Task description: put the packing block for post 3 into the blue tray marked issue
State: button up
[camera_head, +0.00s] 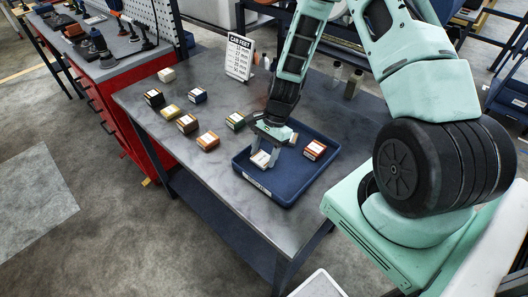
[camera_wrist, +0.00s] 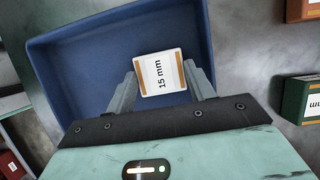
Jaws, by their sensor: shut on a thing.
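A pale block (camera_head: 262,158) with an orange-edged label is between the fingers of my gripper (camera_head: 264,156), which is shut on it. In the wrist view my gripper (camera_wrist: 163,90) has the block (camera_wrist: 161,73), its label reading "15 mm". The blue tray (camera_head: 262,187) is under the gripper, with a white label on its front wall that is too small to read. The tray (camera_wrist: 75,80) also shows in the wrist view, with the block over its floor. I cannot tell whether the block touches the floor.
A red-brown block (camera_head: 314,150) appears within the tray's right part. Several labelled blocks stand left of it, including a green one (camera_head: 235,121) and an orange one (camera_head: 208,140). The table's front left (camera_head: 210,185) is clear.

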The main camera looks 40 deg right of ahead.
jog(key=o, duration=1)
jog(key=shift+f, duration=0.1)
jog(key=s+b+v, duration=0.1)
jog(key=b+v, duration=0.1)
jog(key=v, duration=1)
jog(key=s+a+r+n+h, duration=0.1)
jog(key=s+a+r+n, duration=0.2)
jog(key=a+r+n, duration=0.45)
jog(key=s+a+r+n+h, duration=0.15)
jog(key=s+a+n, duration=0.3)
jog(key=a, duration=0.55)
jog(key=s+a+r+n, duration=0.1)
jog(key=s+a+n, duration=0.1)
jog(key=s+n, duration=0.2)
jog(key=s+a+r+n+h, duration=0.1)
jog(key=s+a+r+n, duration=0.1)
jog(key=s+n, duration=0.1)
jog(key=s+a+r+n, duration=0.1)
jog(key=s+a+n, duration=0.1)
jog(key=s+n, duration=0.2)
jog(key=shift+s+a+r+n+t, duration=0.1)
jog(key=shift+s+r+n+t, duration=0.1)
jog(key=shift+s, duration=0.15)
jog(key=shift+s+a+r+n+t, duration=0.1)
jog(key=shift+s+t, duration=0.1)
jog(key=shift+s, duration=0.15)
